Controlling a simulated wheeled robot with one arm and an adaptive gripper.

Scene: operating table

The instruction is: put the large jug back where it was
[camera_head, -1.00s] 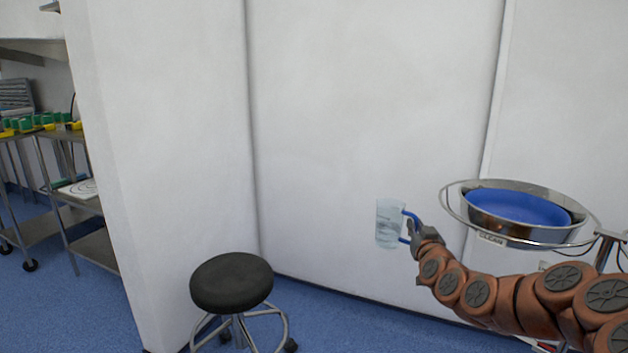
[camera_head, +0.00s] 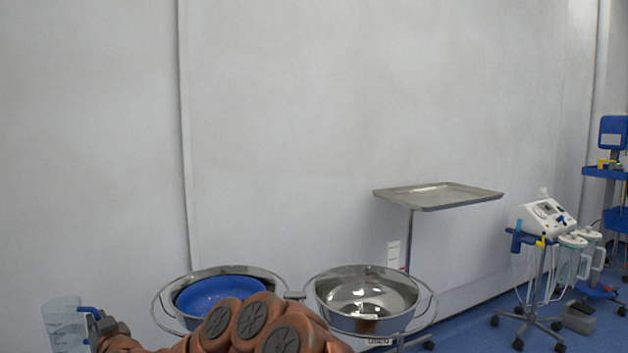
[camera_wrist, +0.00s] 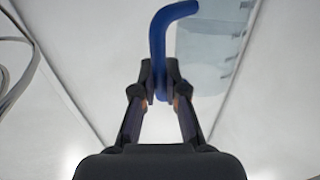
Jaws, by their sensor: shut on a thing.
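The large jug (camera_head: 63,322) is clear with a blue handle (camera_head: 88,311). It is at the lower left of the head view, held up in the air in front of the white wall. My gripper (camera_head: 97,322) is shut on its handle. In the wrist view the fingers of my gripper (camera_wrist: 160,82) pinch the blue handle (camera_wrist: 158,40), and the clear body of the jug (camera_wrist: 208,50) shows to the right, partly cut off by the top edge.
A double basin stand is at the bottom centre, with a blue-lined basin (camera_head: 190,297) partly behind my arm and an empty steel basin (camera_head: 340,290) to its right. A steel tray (camera_head: 438,196) on a pole stands behind. Wheeled equipment (camera_head: 540,222) is at the right.

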